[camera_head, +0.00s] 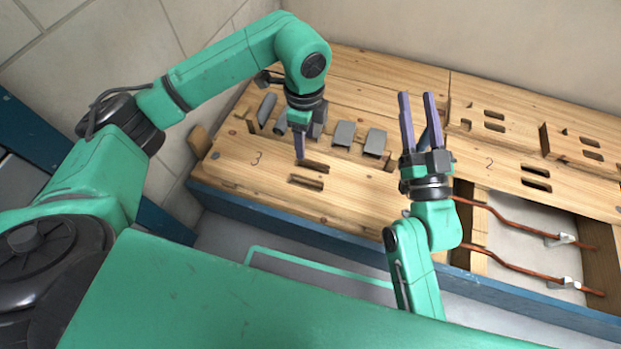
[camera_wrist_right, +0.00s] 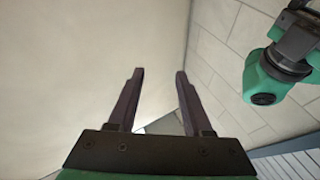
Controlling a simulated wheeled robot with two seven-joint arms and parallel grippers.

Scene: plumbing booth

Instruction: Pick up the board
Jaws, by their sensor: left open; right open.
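A wooden board (camera_head: 244,174) marked "3", with two slots, lies flat at the front left of the bench in the head view. A second wooden board (camera_head: 509,170) marked "2", also slotted, lies to the right. My left gripper (camera_head: 305,150) is open and points down at the slots of board 3; I cannot tell whether it touches the board. My right gripper (camera_head: 416,97) is open and points up in front of the bench. Its empty fingers (camera_wrist_right: 158,74) show in the right wrist view against the wall.
Several grey fittings (camera_head: 344,133) sit behind board 3. Copper pipes (camera_head: 500,213) with metal clips lie in an open bay at the right. A blue rail (camera_head: 290,232) edges the bench front. Pale walls (camera_head: 430,35) stand behind and to the left.

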